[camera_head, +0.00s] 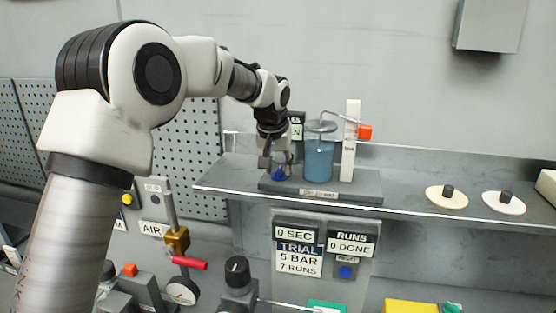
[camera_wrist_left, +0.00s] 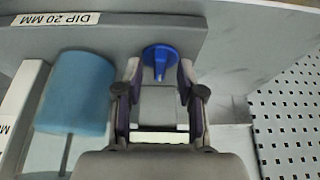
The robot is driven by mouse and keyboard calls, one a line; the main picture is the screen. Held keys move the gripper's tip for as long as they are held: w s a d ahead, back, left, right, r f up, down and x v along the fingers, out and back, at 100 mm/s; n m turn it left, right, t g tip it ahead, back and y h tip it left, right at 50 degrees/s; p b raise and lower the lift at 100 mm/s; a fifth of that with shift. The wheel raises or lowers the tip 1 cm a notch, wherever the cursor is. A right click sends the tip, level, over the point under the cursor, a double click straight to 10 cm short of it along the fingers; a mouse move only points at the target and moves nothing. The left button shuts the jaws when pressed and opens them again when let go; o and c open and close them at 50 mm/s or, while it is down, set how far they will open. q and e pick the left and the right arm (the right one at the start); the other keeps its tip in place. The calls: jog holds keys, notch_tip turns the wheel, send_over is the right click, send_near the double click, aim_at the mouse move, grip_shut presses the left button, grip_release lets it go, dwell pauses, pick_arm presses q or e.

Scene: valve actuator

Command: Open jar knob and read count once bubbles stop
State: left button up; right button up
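A jar of blue liquid (camera_head: 319,160) stands on a grey base on the shelf; it also shows in the left wrist view (camera_wrist_left: 76,95). No bubbles can be made out. The blue knob (camera_wrist_left: 158,56) is beside the jar, low on a grey block; in the head view the knob (camera_head: 278,174) is partly hidden. My left gripper (camera_head: 272,166) is at the knob. In the left wrist view its fingers (camera_wrist_left: 158,72) are apart on either side of the knob, with small gaps visible. The counter panel (camera_head: 352,244) reads "RUNS 0 DONE". My right gripper is not seen.
A white post with an orange-red block (camera_head: 365,132) stands right of the jar. Two white discs with black knobs (camera_head: 447,197) lie on the shelf (camera_head: 400,187) further right. Below are a timer panel (camera_head: 297,246) reading "0 SEC" and a red-handled valve (camera_head: 188,263).

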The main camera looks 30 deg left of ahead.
pick_arm(q)
jog(key=shift+w+a+f, duration=0.3)
jog(key=shift+w+f, duration=0.25)
jog(key=shift+s+d+r, duration=0.1)
jog(key=shift+s, duration=0.05)
jog(key=shift+s+d+r, duration=0.15)
jog(key=shift+s+r, duration=0.05)
jog(key=shift+s, duration=0.1)
grip_shut()
